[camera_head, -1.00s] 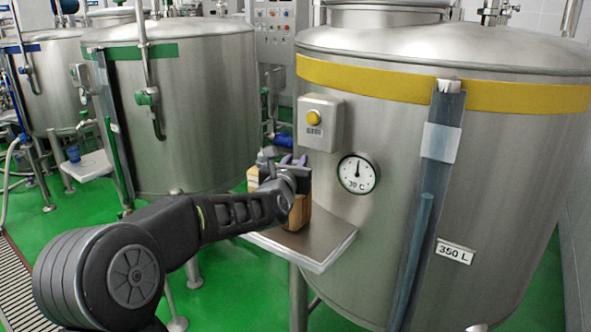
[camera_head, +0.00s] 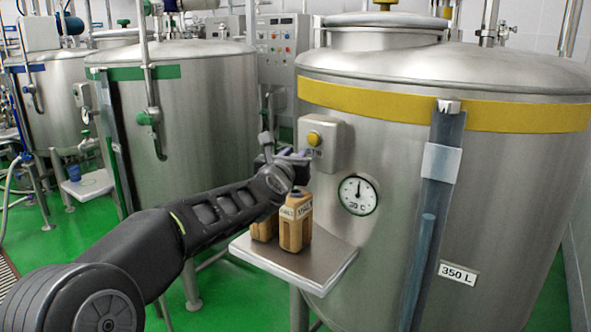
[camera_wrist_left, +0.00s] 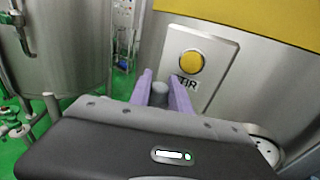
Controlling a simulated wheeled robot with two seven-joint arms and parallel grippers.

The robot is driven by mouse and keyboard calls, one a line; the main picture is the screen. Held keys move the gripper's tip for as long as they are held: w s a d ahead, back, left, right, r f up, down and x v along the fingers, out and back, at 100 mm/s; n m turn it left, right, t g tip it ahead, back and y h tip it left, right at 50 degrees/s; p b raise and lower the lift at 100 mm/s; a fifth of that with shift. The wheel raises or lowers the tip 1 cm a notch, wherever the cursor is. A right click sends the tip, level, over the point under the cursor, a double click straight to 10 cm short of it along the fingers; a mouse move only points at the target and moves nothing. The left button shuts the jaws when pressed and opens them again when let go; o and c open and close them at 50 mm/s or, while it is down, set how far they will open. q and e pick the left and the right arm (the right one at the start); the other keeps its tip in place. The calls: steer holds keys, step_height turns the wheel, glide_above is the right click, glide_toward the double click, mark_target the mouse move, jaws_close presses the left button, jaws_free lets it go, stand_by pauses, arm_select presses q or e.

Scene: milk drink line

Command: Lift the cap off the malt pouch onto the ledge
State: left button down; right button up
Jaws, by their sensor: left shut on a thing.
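The front pouch (camera_head: 294,232) stands upright on the steel ledge (camera_head: 318,270), with a dark top. A second pouch (camera_head: 263,230) stands beside it on the left, partly hidden by my arm. My right gripper is not in view.
The ledge is against the large steel tank (camera_head: 500,190), with bare room in front and right of the pouches. A button box (camera_head: 323,146) and a round dial (camera_head: 357,195) are on the tank close by. A dark vertical pipe (camera_head: 425,220) runs further right.

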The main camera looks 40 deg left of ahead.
arm_select(q)
steer(key=s+b, duration=0.4)
steer(key=s, duration=1.5)
steer(key=shift+d+f, duration=0.2)
